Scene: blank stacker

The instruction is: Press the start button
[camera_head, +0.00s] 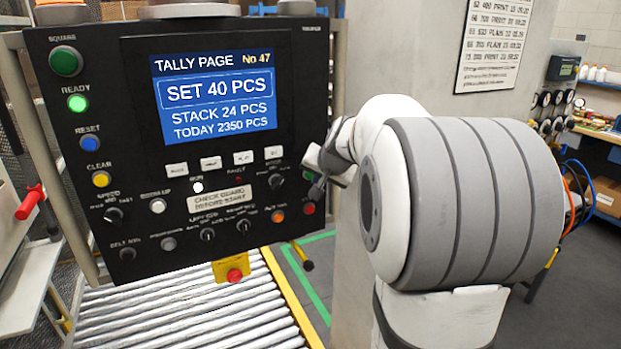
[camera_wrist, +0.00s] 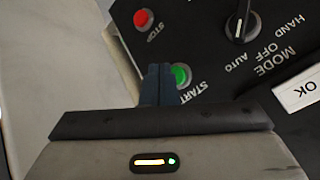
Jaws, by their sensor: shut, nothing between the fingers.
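The start button (camera_wrist: 181,75) is a green round button in the wrist view, with the word START printed beside it on the black panel (camera_wrist: 208,60). My gripper (camera_wrist: 158,72) is shut and empty. Its dark blue fingertips lie just left of the button in that view and cover part of its edge. I cannot tell whether they touch the panel.
The stop button also shows in the wrist view (camera_wrist: 143,18), near the mode knob (camera_wrist: 243,25). The panel's screen (camera_head: 213,91) reads SET 40 PCS, STACK 24 PCS. A label (camera_head: 219,197) mentions checking the guard before start. A roller conveyor (camera_head: 190,315) runs below.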

